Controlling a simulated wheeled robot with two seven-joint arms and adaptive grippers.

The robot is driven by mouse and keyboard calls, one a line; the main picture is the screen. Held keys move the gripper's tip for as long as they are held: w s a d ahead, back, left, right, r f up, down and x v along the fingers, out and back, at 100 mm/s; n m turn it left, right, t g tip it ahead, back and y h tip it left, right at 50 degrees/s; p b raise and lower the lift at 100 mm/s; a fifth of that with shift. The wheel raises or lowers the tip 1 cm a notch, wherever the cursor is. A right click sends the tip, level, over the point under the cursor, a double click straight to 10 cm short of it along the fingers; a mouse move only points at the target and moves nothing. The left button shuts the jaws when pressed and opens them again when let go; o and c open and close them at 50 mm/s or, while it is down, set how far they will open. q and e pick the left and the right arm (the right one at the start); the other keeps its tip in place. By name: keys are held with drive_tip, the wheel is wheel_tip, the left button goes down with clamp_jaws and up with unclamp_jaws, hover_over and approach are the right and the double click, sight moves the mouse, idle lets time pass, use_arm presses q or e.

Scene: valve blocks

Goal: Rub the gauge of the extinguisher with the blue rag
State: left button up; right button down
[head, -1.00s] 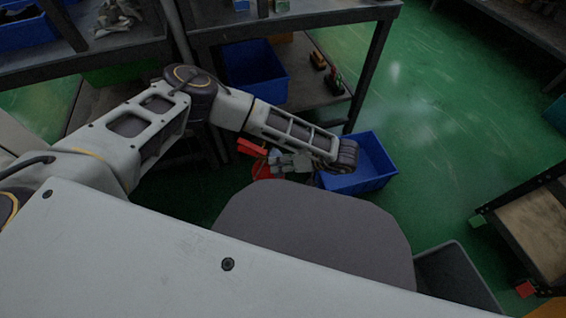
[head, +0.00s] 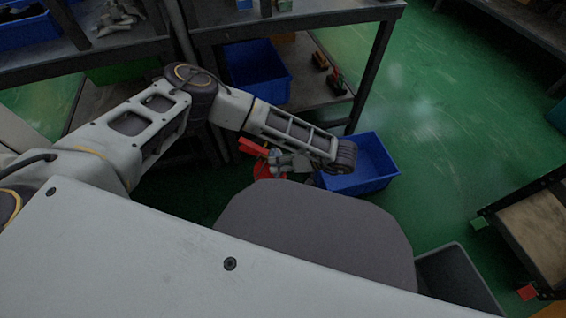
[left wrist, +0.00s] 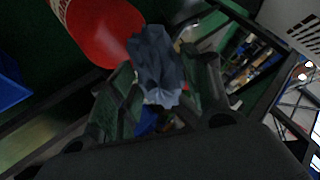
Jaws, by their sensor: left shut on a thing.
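The red extinguisher shows behind my left gripper in the head view, with a red handle (head: 252,147) and a bit of its red body below. Its red body (left wrist: 100,28) fills the upper left of the left wrist view. My left gripper (head: 276,160) is beside the extinguisher's top. In the left wrist view it is shut on the crumpled blue rag (left wrist: 156,62), which sticks out between the fingers close to the red body. I cannot make out the gauge, or whether the rag touches the extinguisher. My right gripper is not in view.
A blue bin (head: 362,165) stands on the green floor just right of my left gripper. A metal shelf (head: 350,8) with another blue bin (head: 256,70) stands behind. A grey bin (head: 455,275) is at the lower right.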

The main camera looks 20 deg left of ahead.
use_arm(q)
drive_tip(key=shift+a+f, duration=0.1)
drive_tip(key=shift+a, duration=0.1)
drive_tip(key=shift+a+f, duration=0.2)
idle(0.3)
drive_tip(key=shift+w, duration=0.1)
drive_tip(key=shift+w, duration=0.15)
drive_tip(key=shift+w+d+b, duration=0.1)
drive_tip(key=shift+w+b, duration=0.45)
drive_tip(key=shift+w, duration=0.05)
drive_tip(key=shift+w+b, duration=0.35)
drive_tip(key=shift+w, duration=0.5)
